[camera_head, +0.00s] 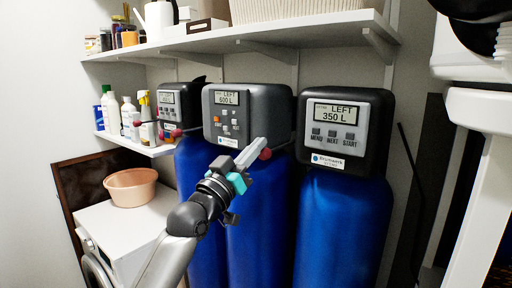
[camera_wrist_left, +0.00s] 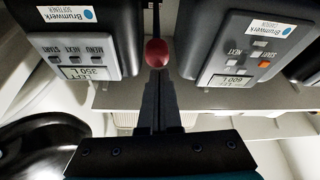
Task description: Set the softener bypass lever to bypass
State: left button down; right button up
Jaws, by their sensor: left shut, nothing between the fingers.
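The softener is the blue tank (camera_head: 342,225) at the right, with a black head (camera_head: 375,130) whose display reads "LEFT 350 L". In the left wrist view its head (camera_wrist_left: 75,45) is upside down, at the left. A red knob on a thin dark rod, which looks like the bypass lever (camera_head: 266,154), sits between this head and the middle one. The knob also shows in the left wrist view (camera_wrist_left: 156,53). My left gripper (camera_head: 261,144) is shut and empty, its fingertips right at the knob; I cannot tell whether they touch.
A middle tank head (camera_head: 260,105) reading "600 L" stands close on the left, with a smaller unit (camera_head: 180,105) beyond it. A white shelf (camera_head: 300,32) runs above. A pink basin (camera_head: 130,187) stands on a white washer (camera_head: 125,230) at the left.

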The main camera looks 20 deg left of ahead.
pick_arm(q)
jog(key=shift+d+f, duration=0.1)
jog(key=shift+f, duration=0.15)
